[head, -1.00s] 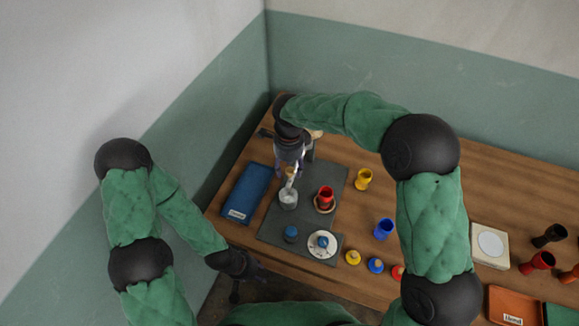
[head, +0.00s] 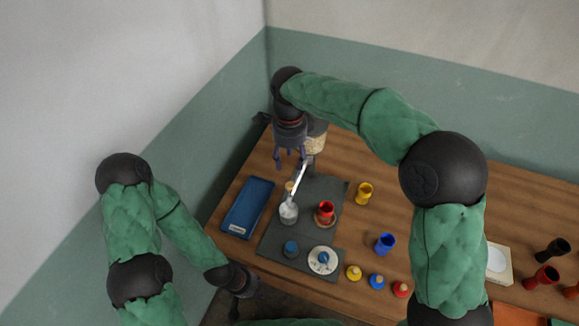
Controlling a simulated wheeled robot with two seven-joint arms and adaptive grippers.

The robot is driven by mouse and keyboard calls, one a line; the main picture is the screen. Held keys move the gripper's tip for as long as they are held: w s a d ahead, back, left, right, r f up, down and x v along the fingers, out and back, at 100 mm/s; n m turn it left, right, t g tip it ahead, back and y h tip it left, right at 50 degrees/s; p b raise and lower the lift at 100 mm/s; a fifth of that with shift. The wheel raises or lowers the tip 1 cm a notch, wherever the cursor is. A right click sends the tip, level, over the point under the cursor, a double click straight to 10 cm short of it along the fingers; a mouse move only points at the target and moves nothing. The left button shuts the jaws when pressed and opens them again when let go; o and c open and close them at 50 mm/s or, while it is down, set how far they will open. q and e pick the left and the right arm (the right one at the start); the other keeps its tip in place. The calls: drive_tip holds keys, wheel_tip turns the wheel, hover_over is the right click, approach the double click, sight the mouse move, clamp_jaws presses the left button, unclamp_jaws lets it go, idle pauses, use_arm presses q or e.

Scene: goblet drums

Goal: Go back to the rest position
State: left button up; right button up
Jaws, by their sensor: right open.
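My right gripper (head: 289,163) hangs above the far left part of the table, fingers spread and nothing visible between them. My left gripper (head: 240,300) is low beside the table's front left corner; its fingers are dark and too unclear to tell open from shut. Below my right gripper, a shiny metal piece (head: 300,178) rises at a tilt by a pale grey cup (head: 288,212) on the dark mat (head: 306,190). I cannot tell exactly what it rests on.
A blue tray (head: 247,207) lies left of the mat. A red goblet (head: 326,210) stands on the mat; yellow (head: 365,192) and blue (head: 385,243) ones stand right of it. A tan object (head: 316,138) is partly hidden behind my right gripper. Walls close the left and back.

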drive_tip(key=shift+r, duration=0.45)
